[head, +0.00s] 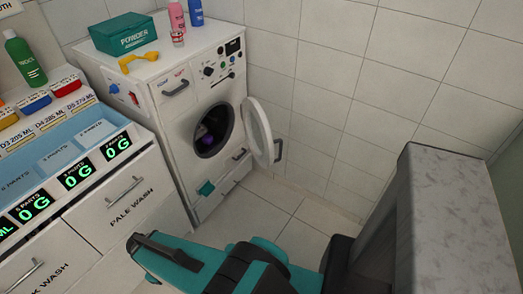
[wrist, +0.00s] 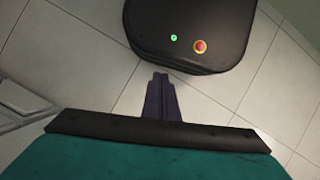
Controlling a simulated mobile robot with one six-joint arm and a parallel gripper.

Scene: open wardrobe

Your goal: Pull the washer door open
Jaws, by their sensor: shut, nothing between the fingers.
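The white washer (head: 206,85) stands against the tiled wall in the head view. Its round door (head: 259,130) is swung wide open to the right, with a grey handle (head: 278,150) on its outer edge. The dark drum opening (head: 213,130) shows, with something purple inside. My gripper (wrist: 158,88) is shut and empty in the wrist view, pointing at the floor beside my base. In the head view my arm crosses the lower middle, well apart from the door; the fingertips cannot be made out there.
A green powder box (head: 124,34), a yellow scoop (head: 138,62) and pink and blue bottles stand on the washer. A drawer cabinet (head: 118,205) with green displays is at left. A grey marbled block (head: 465,220) fills the right. Tiled floor (head: 262,205) before the washer is clear.

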